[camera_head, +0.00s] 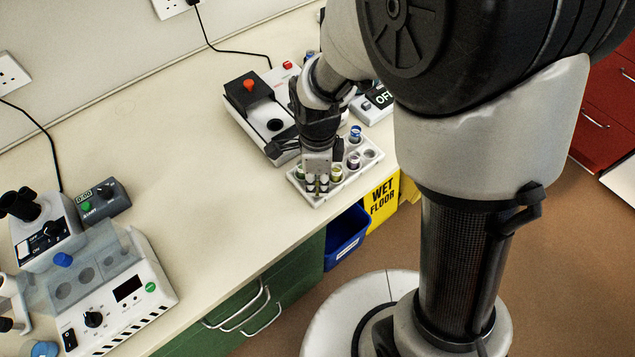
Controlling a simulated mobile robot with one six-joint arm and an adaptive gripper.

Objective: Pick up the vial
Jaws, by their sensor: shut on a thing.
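A white vial rack (347,183) stands near the bench's front edge, with several vials in it. My gripper (317,178) points down over the rack's left front part and is shut on a vial (311,184). The gripper hides much of that vial, and I cannot tell whether it is clear of its hole.
A white device with a black top (250,100) and a red knob stands behind the rack. A timer (103,200), a microscope (42,225) and a white block instrument (115,300) are at the left. The bench middle (175,150) is clear. A blue bin (346,235) is below.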

